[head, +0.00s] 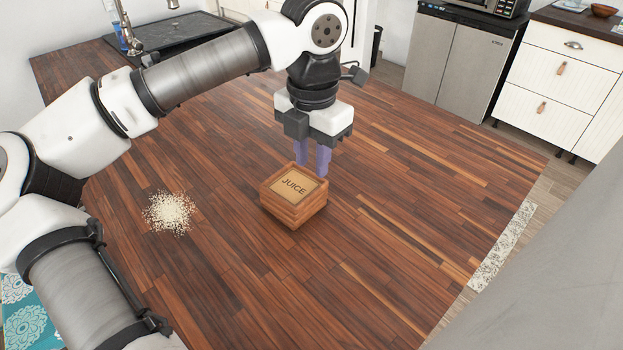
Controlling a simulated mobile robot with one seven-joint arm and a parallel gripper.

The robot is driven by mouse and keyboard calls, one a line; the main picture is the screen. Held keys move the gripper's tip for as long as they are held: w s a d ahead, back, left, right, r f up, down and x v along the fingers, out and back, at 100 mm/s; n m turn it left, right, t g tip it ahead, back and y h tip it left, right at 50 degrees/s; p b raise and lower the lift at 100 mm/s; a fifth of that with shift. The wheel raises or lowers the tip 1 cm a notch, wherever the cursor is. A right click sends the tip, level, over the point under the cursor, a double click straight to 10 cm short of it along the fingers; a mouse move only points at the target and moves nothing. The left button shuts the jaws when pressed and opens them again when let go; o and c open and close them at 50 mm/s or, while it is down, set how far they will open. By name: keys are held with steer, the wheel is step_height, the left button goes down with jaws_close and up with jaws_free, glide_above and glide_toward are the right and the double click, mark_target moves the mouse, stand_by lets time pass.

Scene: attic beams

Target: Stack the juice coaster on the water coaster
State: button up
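A square wooden block with JUICE written on its pale top (293,187) sits on the wooden counter in the middle of the head view. Its sides show horizontal layers; I cannot tell whether it is one coaster or one resting on another. No WATER label is visible. My gripper (313,163) points down at the block's far right edge. Its two purple fingers stand apart with a narrow gap and nothing visible between them. The fingertips end at or behind the block's back edge, so I cannot tell whether they touch it.
A pile of pale grains (170,212) lies on the counter (400,240) left of the block. A black sink (165,42) is at the back left. The counter right of and in front of the block is clear. Cabinets (555,75) stand beyond.

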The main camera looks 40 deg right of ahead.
step_height(320, 180, up, 6)
steer(key=shift+f, duration=0.2)
stand_by(0.4)
